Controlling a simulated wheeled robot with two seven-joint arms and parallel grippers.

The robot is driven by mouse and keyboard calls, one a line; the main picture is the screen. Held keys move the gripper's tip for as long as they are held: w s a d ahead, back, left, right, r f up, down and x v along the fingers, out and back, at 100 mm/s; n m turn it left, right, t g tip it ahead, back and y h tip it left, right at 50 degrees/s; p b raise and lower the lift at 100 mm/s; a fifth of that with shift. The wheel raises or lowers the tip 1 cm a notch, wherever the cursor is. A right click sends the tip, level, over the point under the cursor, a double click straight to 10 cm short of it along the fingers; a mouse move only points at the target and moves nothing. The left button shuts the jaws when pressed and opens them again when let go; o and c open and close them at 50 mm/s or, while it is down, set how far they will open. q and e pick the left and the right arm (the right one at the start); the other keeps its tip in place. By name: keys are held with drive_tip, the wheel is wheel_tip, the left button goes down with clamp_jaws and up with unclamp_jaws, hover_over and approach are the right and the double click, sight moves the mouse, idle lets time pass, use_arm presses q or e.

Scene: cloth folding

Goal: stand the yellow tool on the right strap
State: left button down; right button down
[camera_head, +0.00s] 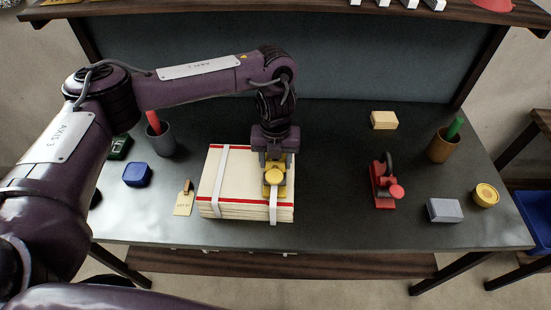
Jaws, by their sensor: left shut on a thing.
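A stack of cream folded cloth (240,185) with red stripes lies at the middle left of the dark table. Two white straps cross it, a left strap (221,175) and a right strap (273,212). The yellow tool (275,180) is upright at the right strap, over the front right part of the stack. My left gripper (275,162) points down and is shut on the yellow tool from above. Whether the tool's base touches the strap cannot be told. The middle of the right strap is hidden by the tool and gripper. My right gripper is not in view.
A tan tag (184,204), a blue block (137,174) and a grey cup (161,141) are left of the stack. A red tool (383,186), grey block (445,211), yellow roll (486,195), brown cup (441,147) and cream block (384,120) are right. Table between is clear.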

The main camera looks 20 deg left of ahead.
use_arm(q)
drive_tip(key=shift+f, duration=0.1)
drive_tip(key=c, duration=0.6)
unclamp_jaws()
drive_tip(key=shift+c, duration=0.2)
drive_tip(key=shift+r, duration=0.6)
wheel_tip(320, 180, up, 11)
drive_tip(key=shift+r, duration=0.1)
